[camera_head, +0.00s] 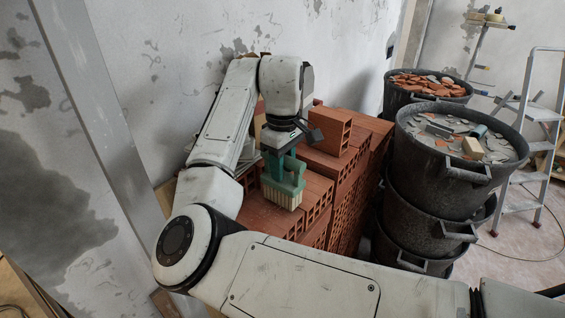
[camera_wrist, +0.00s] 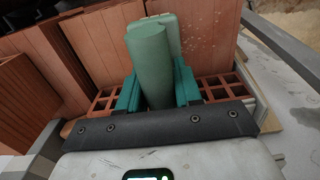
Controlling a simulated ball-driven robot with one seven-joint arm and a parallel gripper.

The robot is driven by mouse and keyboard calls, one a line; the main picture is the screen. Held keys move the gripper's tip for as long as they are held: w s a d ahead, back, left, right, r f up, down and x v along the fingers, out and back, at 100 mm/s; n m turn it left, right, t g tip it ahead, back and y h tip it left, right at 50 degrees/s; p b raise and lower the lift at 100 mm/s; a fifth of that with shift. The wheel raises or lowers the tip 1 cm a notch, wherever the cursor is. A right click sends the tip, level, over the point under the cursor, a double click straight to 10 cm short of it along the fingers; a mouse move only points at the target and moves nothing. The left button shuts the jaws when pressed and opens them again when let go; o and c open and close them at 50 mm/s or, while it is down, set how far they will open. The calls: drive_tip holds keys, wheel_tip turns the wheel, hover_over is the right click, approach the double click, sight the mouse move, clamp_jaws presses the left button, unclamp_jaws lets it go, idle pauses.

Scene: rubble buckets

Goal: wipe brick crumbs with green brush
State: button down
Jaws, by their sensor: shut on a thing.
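My gripper (camera_head: 285,155) is shut on the green brush (camera_head: 285,178), whose pale bristles point down. The brush is upright just above or on the top of the stacked red bricks (camera_head: 258,214); I cannot tell if the bristles touch. In the wrist view the brush's green handle (camera_wrist: 150,60) stands between the green fingers of my gripper (camera_wrist: 157,92). Pale brick crumbs (camera_wrist: 212,48) are scattered on the brick top to the right of the brush in the wrist view.
A single hollow brick (camera_head: 329,131) stands on the stack behind the brush. Black buckets of rubble (camera_head: 410,130) stand close on the right, with another bucket (camera_head: 395,98) behind. A stepladder (camera_head: 524,130) is at far right. The plaster wall (camera_head: 150,60) is close behind the stack.

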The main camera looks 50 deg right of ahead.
drive_tip(key=shift+f, duration=0.7)
idle(0.4)
drive_tip(key=shift+a, duration=0.15)
drive_tip(key=a, duration=0.3)
drive_tip(key=shift+s+a+f, duration=0.15)
drive_tip(key=shift+f, duration=0.1)
drive_tip(key=shift+r, duration=0.8)
